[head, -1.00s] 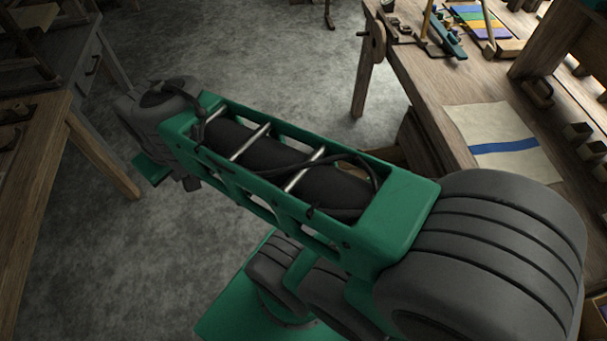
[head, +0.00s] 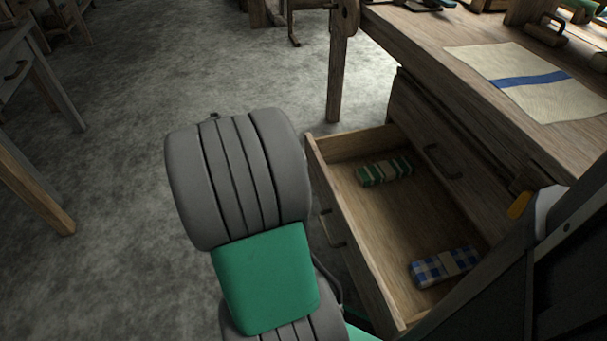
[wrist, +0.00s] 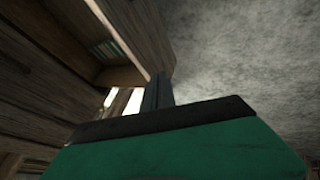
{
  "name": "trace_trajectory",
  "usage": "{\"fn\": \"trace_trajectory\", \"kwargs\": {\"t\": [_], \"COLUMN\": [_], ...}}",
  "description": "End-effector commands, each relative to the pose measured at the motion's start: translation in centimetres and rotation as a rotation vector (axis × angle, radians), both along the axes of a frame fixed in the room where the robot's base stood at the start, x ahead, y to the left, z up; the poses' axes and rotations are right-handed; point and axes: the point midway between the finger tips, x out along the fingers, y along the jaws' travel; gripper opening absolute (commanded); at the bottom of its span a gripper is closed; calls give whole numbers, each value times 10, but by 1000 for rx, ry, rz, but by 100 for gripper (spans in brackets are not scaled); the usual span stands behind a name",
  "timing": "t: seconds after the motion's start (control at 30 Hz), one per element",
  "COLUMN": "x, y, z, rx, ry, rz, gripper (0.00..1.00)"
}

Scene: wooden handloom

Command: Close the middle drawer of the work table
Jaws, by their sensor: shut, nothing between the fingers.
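The open drawer (head: 370,262) of the work table (head: 420,40) is pulled well out, below a shut drawer face with a dark handle (head: 440,160). Inside it lie a green striped bundle (head: 384,172) and a blue checked bundle (head: 444,267), apart from each other. The striped bundle also shows in the wrist view (wrist: 106,48). My gripper (wrist: 154,92) shows in the wrist view as dark, closed fingers beside the drawer's wood; I cannot tell whether it touches. In the head view I cannot make out the gripper.
A cream cloth with a blue stripe (head: 520,80) lies on the table top. A table leg (head: 337,80) stands beyond the drawer. Another table's wooden leg (head: 35,190) is at the left. The grey floor (head: 110,120) between them is clear.

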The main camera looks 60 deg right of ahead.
Motion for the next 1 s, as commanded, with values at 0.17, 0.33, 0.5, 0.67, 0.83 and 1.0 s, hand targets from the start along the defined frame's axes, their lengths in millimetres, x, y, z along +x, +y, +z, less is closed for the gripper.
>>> {"fn": "trace_trajectory", "kwargs": {"t": [0.17, 0.33, 0.5, 0.67, 0.83, 1.0], "x": [-3, -5, -15, -30, -34, -34], "y": [-19, -41, -64, -79, -83, -83], "z": [-30, -60, -77, -74, -72, -72], "rx": [3, 3, 0, 0, 1, 1], "ry": [1, 0, -3, -3, -2, -2], "rz": [-3, -2, -4, 0, 3, 3], "gripper": [0, 0, 0, 0, 0, 0]}}
